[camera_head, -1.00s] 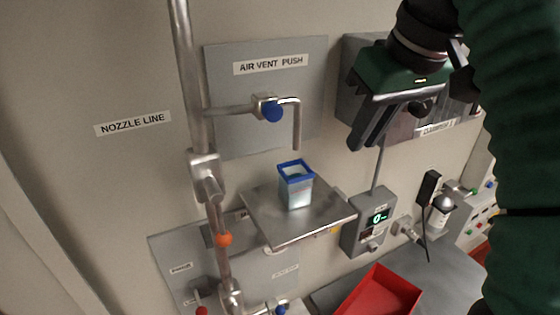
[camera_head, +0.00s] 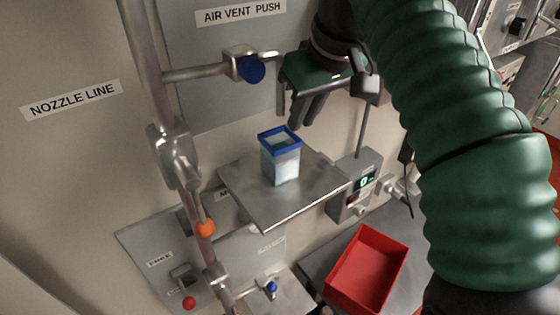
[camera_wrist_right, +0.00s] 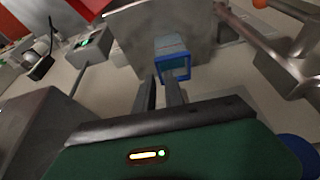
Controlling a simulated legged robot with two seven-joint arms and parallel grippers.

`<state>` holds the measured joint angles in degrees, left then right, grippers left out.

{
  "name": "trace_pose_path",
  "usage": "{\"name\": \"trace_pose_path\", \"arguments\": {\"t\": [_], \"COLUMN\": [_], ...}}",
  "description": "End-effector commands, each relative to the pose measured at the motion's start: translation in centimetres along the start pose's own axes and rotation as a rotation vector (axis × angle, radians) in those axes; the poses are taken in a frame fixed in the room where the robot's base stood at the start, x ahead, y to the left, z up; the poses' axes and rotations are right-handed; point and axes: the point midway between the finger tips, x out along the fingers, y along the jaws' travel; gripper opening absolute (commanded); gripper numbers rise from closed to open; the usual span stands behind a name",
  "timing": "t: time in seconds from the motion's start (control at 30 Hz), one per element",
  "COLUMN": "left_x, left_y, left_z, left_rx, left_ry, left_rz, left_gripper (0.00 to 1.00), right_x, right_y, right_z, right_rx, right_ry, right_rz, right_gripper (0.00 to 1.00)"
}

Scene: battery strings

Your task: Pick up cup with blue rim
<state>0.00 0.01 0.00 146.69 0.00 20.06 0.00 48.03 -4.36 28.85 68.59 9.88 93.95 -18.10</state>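The cup with blue rim (camera_head: 281,163) is a squarish, translucent cup with pale contents. It stands upright on a metal shelf (camera_head: 255,205). In the right wrist view the cup (camera_wrist_right: 171,48) appears just beyond the fingertips, its blue rim towards me. My right gripper (camera_head: 306,116) is just above and slightly right of the cup in the head view, pointing down. In the right wrist view its two fingers (camera_wrist_right: 161,90) stand apart with a narrow gap and nothing between them. No contact with the cup is visible. My left gripper is not in view.
A pipe with a blue knob (camera_head: 251,69) runs close to the right gripper's left. A vertical pipe (camera_head: 150,70) stands left of the shelf. A grey box with a display (camera_head: 355,184) is right of the shelf. A red bin (camera_head: 366,268) lies below.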

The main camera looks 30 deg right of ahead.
Motion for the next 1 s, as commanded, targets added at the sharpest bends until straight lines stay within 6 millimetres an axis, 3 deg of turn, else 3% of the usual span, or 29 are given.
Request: {"name": "trace_pose_path", "arguments": {"t": [0.17, 0.33, 0.5, 0.63, 1.0], "left_x": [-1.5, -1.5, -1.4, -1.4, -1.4], "left_y": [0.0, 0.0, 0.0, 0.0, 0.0], "left_z": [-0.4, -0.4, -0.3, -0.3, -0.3], "left_rx": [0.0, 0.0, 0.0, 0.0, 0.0], "left_ry": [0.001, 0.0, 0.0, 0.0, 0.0], "left_rz": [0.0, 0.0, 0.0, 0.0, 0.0], "left_gripper": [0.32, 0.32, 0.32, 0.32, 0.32], "right_x": [2.6, 4.6, 4.8, 4.7, 4.7], "right_y": [0.4, 0.3, 0.3, 0.3, 0.3], "right_z": [-0.4, -0.2, -0.3, -0.3, -0.2], "right_rx": [0.004, 0.002, 0.001, 0.001, 0.002], "right_ry": [-0.003, 0.002, 0.002, 0.001, 0.0], "right_rz": [0.001, 0.001, 0.001, 0.0, 0.0], "right_gripper": [0.14, 0.14, 0.14, 0.0, 0.0]}}
